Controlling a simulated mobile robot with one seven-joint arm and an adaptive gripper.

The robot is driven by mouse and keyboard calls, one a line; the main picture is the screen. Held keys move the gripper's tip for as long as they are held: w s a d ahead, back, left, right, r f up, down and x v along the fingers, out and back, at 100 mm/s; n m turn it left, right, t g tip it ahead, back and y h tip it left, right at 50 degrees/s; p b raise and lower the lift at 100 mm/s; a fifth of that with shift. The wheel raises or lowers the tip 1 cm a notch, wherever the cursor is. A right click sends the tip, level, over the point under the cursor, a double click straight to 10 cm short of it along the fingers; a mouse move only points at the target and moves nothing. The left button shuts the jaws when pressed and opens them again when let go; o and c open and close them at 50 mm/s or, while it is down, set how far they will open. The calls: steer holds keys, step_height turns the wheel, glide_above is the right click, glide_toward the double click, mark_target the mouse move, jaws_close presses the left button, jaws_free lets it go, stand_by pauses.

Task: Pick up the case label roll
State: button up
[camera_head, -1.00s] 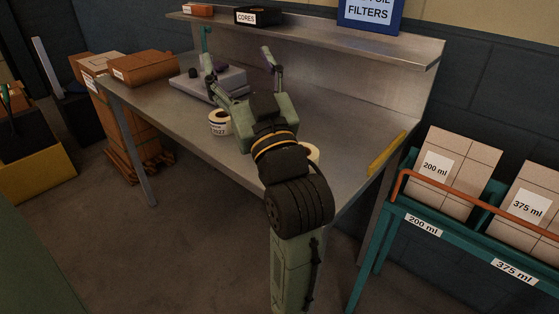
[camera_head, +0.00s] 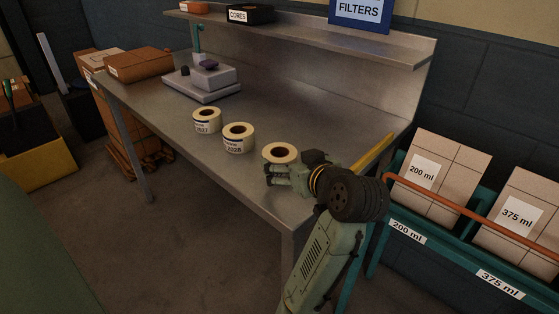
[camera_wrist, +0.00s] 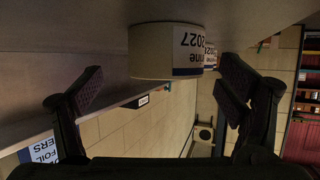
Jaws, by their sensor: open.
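Three pale label rolls stand on the steel table: a left roll (camera_head: 206,121) marked 2027, a middle roll (camera_head: 238,138) that seems to read 2026, and a right roll (camera_head: 280,152). I cannot tell from the print which is the case label roll. My gripper (camera_head: 270,175) is low at the table's front edge, against the right roll's near side in the picture and hiding its lower part. In the wrist view my open fingers (camera_wrist: 163,88) stand apart, with an upside-down roll (camera_wrist: 165,52) marked 2027 beyond and between them. Contact is not clear.
Behind the rolls sits a grey device (camera_head: 205,83) on the table (camera_head: 300,110). A shelf (camera_head: 300,38) runs above the back. A yellow strip (camera_head: 373,152) lies at the right end, beside a teal rack (camera_head: 450,235) of cartons. The middle back is clear.

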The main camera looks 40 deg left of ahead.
mark_target(283, 158)
steer(key=x, duration=0.1)
steer(key=p+x, duration=0.1)
steer(key=x, duration=0.2)
steer(key=shift+s+a+r, duration=0.15)
steer(key=shift+a+r, duration=0.15)
steer(key=shift+a, duration=0.2)
steer(key=shift+a+f, duration=0.2)
steer(key=shift+a, duration=0.05)
steer(key=shift+c, duration=0.2)
steer(key=c, duration=1.3)
